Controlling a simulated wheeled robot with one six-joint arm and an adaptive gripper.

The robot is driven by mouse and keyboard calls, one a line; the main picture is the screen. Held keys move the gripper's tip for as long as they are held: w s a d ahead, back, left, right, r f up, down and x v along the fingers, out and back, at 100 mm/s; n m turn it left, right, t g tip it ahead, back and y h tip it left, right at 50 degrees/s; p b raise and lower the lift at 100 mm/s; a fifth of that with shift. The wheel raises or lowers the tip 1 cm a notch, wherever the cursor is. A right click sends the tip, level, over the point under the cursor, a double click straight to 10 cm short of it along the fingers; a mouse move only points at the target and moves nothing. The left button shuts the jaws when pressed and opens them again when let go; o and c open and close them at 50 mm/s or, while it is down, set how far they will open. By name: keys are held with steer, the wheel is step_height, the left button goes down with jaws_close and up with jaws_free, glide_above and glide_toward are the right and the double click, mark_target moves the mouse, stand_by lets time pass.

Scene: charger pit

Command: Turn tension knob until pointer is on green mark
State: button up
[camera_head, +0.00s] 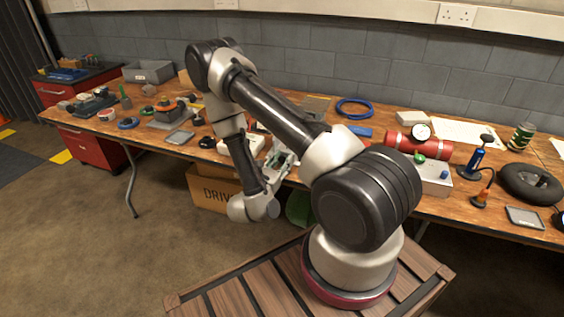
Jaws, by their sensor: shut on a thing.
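My gripper (279,163) is at the front edge of the workbench, in the middle of the view, low beside a white device (254,145). Its fingers are small and partly covered by my arm. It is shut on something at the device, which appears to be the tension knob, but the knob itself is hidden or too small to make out. The pointer and the green mark cannot be made out.
The long wooden workbench (312,119) is crowded. A red cylinder with a gauge (419,146), a blue hand pump (475,160) and a black tyre (530,182) are at the right. A blue cable coil (354,108) lies behind. A cardboard box (209,192) stands below.

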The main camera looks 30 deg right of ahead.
steer(key=shift+n, duration=1.5)
steer(key=o, duration=1)
steer(key=shift+o, duration=0.2)
steer(key=v, duration=1.2)
steer(key=shift+f, duration=0.2)
